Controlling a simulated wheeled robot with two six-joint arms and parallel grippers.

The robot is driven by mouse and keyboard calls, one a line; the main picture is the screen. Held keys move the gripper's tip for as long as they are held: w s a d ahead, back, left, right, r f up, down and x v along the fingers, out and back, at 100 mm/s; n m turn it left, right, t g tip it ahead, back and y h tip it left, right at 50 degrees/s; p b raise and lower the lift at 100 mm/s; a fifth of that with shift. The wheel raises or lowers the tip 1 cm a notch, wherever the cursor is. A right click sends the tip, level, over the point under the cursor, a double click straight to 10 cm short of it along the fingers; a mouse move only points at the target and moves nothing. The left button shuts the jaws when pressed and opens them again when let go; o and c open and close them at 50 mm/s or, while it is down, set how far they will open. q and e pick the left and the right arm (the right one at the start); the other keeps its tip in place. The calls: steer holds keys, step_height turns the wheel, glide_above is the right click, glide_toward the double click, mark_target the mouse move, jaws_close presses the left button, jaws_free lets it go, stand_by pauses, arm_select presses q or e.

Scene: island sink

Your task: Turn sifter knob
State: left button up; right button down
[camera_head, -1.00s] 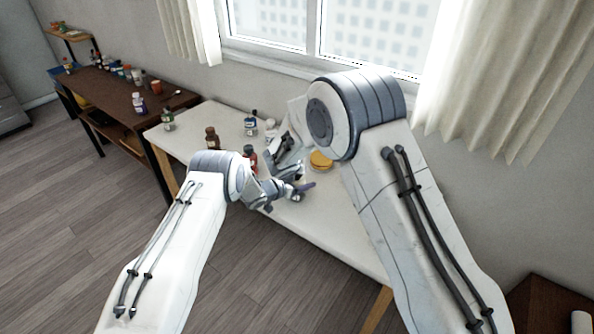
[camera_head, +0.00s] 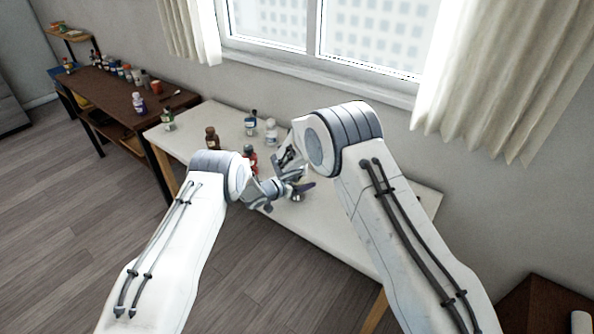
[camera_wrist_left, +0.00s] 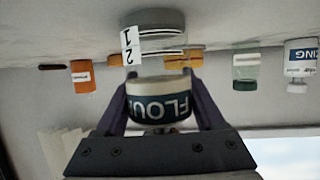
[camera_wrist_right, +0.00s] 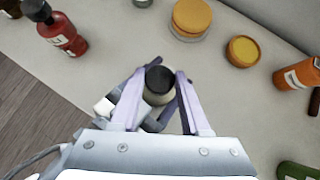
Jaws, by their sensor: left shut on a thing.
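A cream jar with a dark "FLOUR" label (camera_wrist_left: 160,103), upside down in the left wrist view, is between my left gripper's (camera_wrist_left: 160,88) fingers, which are shut on it. A small knob-like end (camera_wrist_left: 158,130) shows on its near side. In the right wrist view the dark round knob (camera_wrist_right: 159,80) sits on the pale jar top. My right gripper (camera_wrist_right: 160,76) has its pale fingers spread on either side of the knob, with small gaps. In the head view my left gripper (camera_head: 300,187) is over the table; my right arm hides most of the right gripper.
On the white table (camera_head: 225,125) are a red bottle (camera_wrist_right: 65,35), an orange-lidded jar (camera_wrist_right: 193,17), a yellow-topped jar (camera_wrist_right: 242,51) and an orange bottle (camera_wrist_right: 300,73). A window (camera_head: 365,35) is behind.

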steer(key=shift+w+a+m+g+h, duration=0.1)
steer(key=shift+m+g+h, duration=0.05)
steer(key=shift+m+h, duration=0.5)
steer(key=shift+a+m+g+h, duration=0.15)
steer(key=shift+m+h, duration=0.3)
steer(key=shift+m, duration=0.4)
steer(key=shift+m+h, duration=0.4)
steer(key=shift+m, duration=0.2)
steer(key=c, duration=0.7)
jaws_free()
steer(key=shift+o, duration=0.2)
steer(key=shift+r, duration=0.15)
step_height(320, 180, up, 10)
